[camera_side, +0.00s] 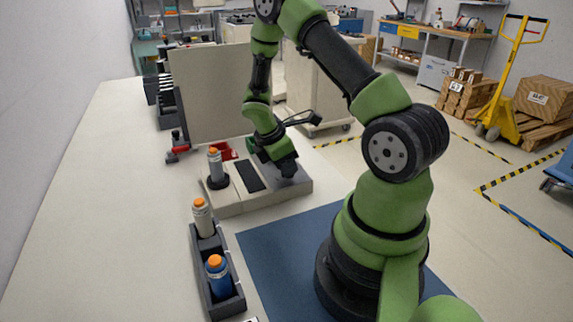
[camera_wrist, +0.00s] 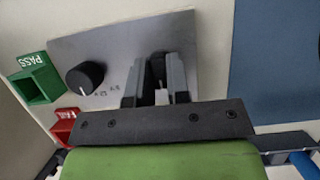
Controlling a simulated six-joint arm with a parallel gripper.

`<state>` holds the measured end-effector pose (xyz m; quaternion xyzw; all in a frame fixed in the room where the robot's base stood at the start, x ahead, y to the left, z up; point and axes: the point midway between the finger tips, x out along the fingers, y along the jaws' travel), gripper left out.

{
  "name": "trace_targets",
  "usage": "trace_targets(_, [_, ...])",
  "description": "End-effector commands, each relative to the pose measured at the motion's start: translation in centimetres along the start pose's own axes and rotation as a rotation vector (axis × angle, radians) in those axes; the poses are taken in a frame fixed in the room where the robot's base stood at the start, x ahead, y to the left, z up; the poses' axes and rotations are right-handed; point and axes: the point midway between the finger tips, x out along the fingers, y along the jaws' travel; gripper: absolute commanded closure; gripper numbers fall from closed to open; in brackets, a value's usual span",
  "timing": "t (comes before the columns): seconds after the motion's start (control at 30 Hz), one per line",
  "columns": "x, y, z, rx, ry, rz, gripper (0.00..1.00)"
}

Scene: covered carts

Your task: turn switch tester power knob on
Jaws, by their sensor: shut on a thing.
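The switch tester (camera_side: 235,203) is a low light-grey box on the bench, with a dark slot and a metal panel on top. In the wrist view the metal panel (camera_wrist: 115,50) carries a black knob (camera_wrist: 86,77) with a white pointer line, left of my fingers. A second dark knob (camera_wrist: 158,66) sits between my fingertips, mostly hidden by them. My gripper (camera_wrist: 160,70) is shut on this second knob. In the side view my gripper (camera_side: 287,168) is down at the tester's right end and hides the knobs. I cannot read which knob is marked power.
A green PASS bin (camera_wrist: 37,78) and a red bin (camera_wrist: 64,124) lie beside the panel. A bottle (camera_side: 215,164) stands on the tester's left end. A dark rack (camera_side: 234,301) holds two bottles in front. A blue mat (camera_side: 290,240) and an upright board (camera_side: 215,90) flank the tester.

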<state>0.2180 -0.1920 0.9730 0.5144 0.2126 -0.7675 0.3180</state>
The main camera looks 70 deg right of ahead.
Motion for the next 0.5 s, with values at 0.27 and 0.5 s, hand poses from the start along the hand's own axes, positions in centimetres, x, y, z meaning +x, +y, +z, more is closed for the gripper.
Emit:
trace_targets(0.27, [0.13, 0.01, 0.03, 0.027, -0.001, -0.013, 1.00])
trace_targets(0.5, [0.22, 0.06, 0.06, 0.141, -0.003, -0.061, 1.00])
